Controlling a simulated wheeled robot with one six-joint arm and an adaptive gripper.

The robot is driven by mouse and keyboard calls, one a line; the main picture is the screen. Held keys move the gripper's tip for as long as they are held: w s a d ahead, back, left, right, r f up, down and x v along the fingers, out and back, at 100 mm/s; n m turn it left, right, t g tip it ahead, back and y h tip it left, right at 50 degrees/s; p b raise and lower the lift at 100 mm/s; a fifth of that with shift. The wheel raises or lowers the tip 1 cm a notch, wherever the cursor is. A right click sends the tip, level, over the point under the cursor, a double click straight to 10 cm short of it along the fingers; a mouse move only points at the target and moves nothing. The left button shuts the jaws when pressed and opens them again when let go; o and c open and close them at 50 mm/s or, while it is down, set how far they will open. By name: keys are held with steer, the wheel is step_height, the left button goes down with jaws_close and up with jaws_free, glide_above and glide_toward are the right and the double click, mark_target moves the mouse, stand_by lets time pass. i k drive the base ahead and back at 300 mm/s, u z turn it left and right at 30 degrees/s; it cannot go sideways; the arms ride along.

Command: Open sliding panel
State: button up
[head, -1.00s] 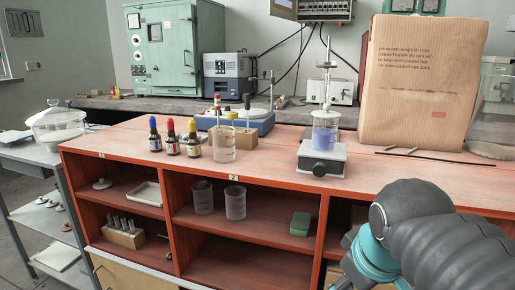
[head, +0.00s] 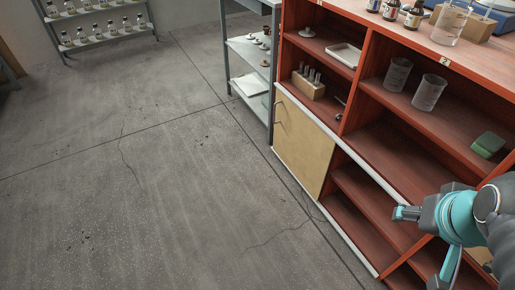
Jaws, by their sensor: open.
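The tan sliding panel (head: 303,145) stands upright in the lower left front of the red shelf unit (head: 357,84), covering that lower compartment. A small dark pull handle (head: 279,118) is near its upper left edge. White rails run above and below it. Part of a second tan panel (head: 484,258) shows at the lower right, mostly hidden behind my arm. My gripper (head: 421,248) is at the lower right, in front of the open lower compartments. Its teal and grey fingers are spread, with nothing seen between them. It is well to the right of the panel and apart from it.
Upper shelves hold a wooden block with tubes (head: 308,85), a white tray (head: 344,54), two beakers (head: 428,93) and a green sponge (head: 488,145). A grey cart (head: 250,50) stands left of the unit. The concrete floor (head: 150,180) before the panel is clear.

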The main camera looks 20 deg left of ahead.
mark_target(307, 150)
steer(key=u, duration=0.7)
steer(key=k, duration=0.4)
steer(key=u, duration=1.05)
steer(key=i, duration=1.25)
steer(key=z, duration=0.7)
